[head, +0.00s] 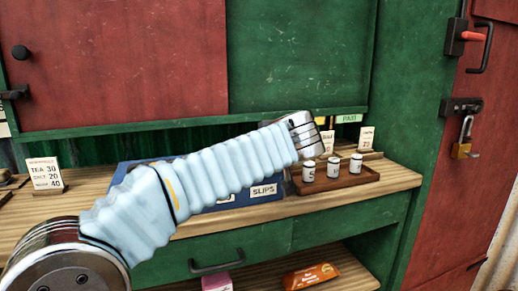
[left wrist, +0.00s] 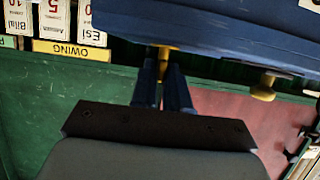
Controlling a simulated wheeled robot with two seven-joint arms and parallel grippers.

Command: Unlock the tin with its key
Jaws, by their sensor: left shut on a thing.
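A blue tin (head: 232,200) with a "SLIPS" label stands on the wooden counter, largely covered by my left arm in the head view. In the left wrist view a blue body (left wrist: 230,25), apparently the tin, fills the top. My left gripper (left wrist: 168,85) is shut on a small brass piece, apparently the key (left wrist: 163,56), right by the tin's edge. I cannot tell whether it is in a lock. A second brass piece (left wrist: 264,88) sticks out from the tin to the right. In the head view the fingers are hidden. My right gripper is not in view.
A wooden tray (head: 350,182) with three white numbered pots (head: 333,167) stands right of the tin. A price card (head: 43,174) stands at left. A red door at right carries a brass padlock (head: 461,150). A drawer handle (head: 216,266) sits below the counter.

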